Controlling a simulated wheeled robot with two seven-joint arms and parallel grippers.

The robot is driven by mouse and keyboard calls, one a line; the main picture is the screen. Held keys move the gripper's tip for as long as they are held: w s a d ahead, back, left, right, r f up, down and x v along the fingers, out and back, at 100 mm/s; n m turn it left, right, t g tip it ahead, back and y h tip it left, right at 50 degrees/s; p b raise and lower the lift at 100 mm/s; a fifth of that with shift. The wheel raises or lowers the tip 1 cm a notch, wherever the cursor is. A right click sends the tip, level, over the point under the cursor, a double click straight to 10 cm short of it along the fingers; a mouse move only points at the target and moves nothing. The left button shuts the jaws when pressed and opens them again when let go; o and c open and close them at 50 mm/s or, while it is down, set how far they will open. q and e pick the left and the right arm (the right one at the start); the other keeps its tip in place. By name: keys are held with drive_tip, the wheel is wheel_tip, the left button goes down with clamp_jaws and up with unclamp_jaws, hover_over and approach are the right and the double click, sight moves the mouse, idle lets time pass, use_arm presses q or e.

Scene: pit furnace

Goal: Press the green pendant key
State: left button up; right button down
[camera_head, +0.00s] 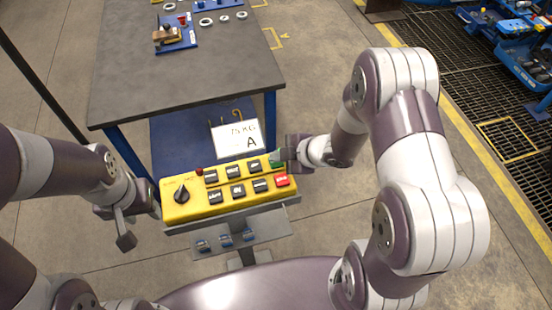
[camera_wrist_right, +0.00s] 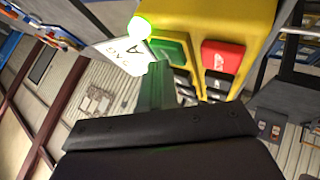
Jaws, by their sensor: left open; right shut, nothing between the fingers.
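The yellow pendant box (camera_head: 225,208) stands on a grey stand in front of the table, with a black knob, several dark keys, a red key (camera_head: 282,180) and a green key (camera_head: 276,162). My right gripper (camera_head: 282,155) is at the box's top right corner, shut and empty, partly covering the green key. In the right wrist view its fingertips (camera_wrist_right: 157,72) reach the lower edge of the green key (camera_wrist_right: 172,50); I cannot tell whether they press it. The red key (camera_wrist_right: 222,56) is beside it. My left gripper (camera_head: 124,225) is open, left of the box.
A white card marked A (camera_head: 236,138) stands behind the box. A bright green round light (camera_wrist_right: 139,27) glows by the box's corner in the right wrist view. A grey table (camera_head: 180,85) is behind. A small shelf (camera_head: 262,232) with blue items is below the box.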

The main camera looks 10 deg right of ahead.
drive_tip(key=shift+r+p, duration=0.85)
drive_tip(key=shift+r, duration=0.1)
wheel_tip(320, 180, up, 5)
drive_tip(key=p, duration=0.4)
drive_tip(key=shift+p, duration=0.35)
